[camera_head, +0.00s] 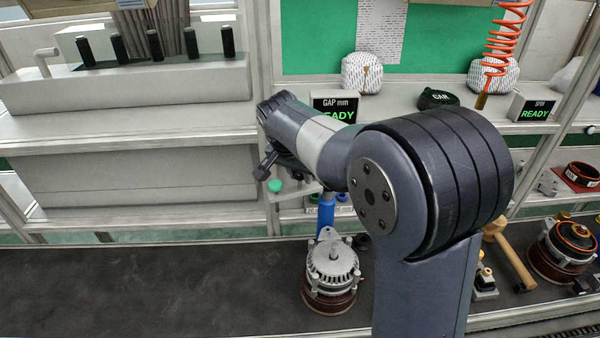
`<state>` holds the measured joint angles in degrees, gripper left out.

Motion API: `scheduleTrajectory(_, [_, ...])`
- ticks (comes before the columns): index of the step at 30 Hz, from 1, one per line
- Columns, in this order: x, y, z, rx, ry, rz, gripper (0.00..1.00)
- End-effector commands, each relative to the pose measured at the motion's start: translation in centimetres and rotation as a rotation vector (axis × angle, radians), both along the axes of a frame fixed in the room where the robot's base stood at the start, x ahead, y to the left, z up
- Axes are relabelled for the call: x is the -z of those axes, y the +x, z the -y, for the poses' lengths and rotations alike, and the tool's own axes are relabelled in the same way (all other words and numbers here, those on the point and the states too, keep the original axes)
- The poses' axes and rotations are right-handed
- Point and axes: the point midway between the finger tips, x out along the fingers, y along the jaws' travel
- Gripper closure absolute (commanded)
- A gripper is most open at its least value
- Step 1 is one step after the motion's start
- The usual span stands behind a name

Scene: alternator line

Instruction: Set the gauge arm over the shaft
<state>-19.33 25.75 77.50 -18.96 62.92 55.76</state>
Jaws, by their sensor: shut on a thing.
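The gauge arm (297,192) is a pale grey bar with a green knob (274,186) at its left end. A blue post (326,215) stands below its right part. My gripper (268,166) shows only in part, dark and small, just above the green knob. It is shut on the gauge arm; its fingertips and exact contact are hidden. The alternator (332,268), grey on a brown-red base, stands upright on the dark belt. Its shaft (333,250) points up at the top. The gauge arm's knob end lies up and left of the shaft in the picture.
The GAP display (335,105) and the SPIN display (532,108) both read READY. A mallet (510,255) and another alternator part (565,250) lie at the right. My arm covers the middle. The dark belt (130,290) is clear at the left.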

Motion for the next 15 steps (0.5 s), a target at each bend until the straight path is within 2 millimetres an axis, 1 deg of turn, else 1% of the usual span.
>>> scheduleTrajectory(8, [0.0,-0.2,0.1,-0.029,0.001,0.001,1.0])
scheduleTrajectory(15, [0.1,-1.2,0.5,-0.153,0.0,0.001,1.0])
